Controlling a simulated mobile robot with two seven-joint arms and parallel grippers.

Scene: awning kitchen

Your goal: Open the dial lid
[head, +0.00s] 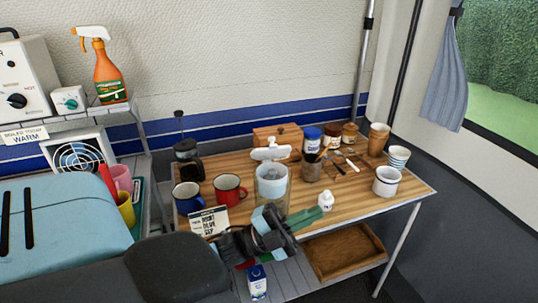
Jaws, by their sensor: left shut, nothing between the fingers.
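A clear glass jar (272,186) stands on the wooden table top (350,190). A white lid-like piece (270,152) with a raised knob shows at its top; whether it is seated or apart from the rim I cannot tell. No dial marking is readable on it. My left gripper (310,215), with dark body and teal fingers, is in front of the jar's lower right, near the table's front edge. It is shut and empty, and hides part of the table edge. Whether it touches the jar is unclear. My right gripper is out of view.
A red mug (230,190), a blue mug (188,198) and a lettered card (209,221) are left of the jar. A small white bottle (326,201) is close right of my gripper. A white cup (386,181) stands farther right. Behind is a wooden box (278,136).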

